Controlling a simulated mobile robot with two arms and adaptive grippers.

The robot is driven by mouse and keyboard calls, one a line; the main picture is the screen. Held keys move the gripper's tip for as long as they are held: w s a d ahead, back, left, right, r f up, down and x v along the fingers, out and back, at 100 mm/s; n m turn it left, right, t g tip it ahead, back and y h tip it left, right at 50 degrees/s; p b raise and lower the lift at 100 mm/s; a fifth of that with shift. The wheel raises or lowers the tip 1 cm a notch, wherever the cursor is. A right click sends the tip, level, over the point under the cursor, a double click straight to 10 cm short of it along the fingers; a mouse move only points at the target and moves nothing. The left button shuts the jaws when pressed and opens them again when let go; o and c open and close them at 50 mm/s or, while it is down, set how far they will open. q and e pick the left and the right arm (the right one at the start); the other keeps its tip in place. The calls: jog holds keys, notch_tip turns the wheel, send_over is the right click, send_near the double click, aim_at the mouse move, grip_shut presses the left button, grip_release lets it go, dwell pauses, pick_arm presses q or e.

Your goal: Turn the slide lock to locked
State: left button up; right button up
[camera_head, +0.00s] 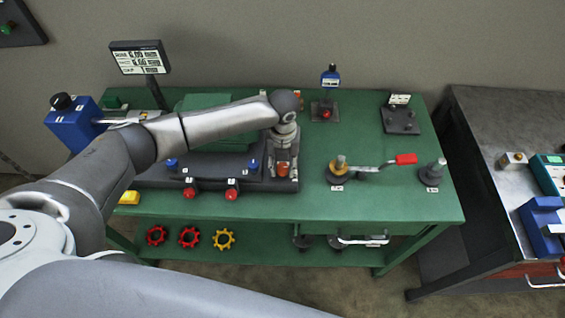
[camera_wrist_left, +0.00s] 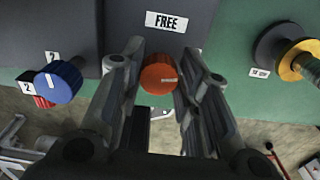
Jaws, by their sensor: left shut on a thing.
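The slide lock's orange-red knob (camera_wrist_left: 159,74) has a white pointer line and sits under a white "FREE" label (camera_wrist_left: 166,22) at the right end of the dark fixture in the left wrist view. In the head view the knob (camera_head: 283,169) shows at the fixture's right end, below my left wrist. My left gripper (camera_wrist_left: 157,88) points down with a finger on each side of the knob and is shut on it. The gripper also shows in the head view (camera_head: 284,160). My right gripper is out of view.
A blue knob (camera_wrist_left: 58,82) with a "2" label stands left of the lock. Red knobs (camera_head: 232,194) line the fixture's front edge.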

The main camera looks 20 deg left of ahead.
aim_at(283, 166)
pick_arm(q)
jog(key=shift+m, duration=1.2)
jog(key=o, duration=1)
jog(key=shift+r, duration=0.1)
notch_tip(283, 166, up, 12)
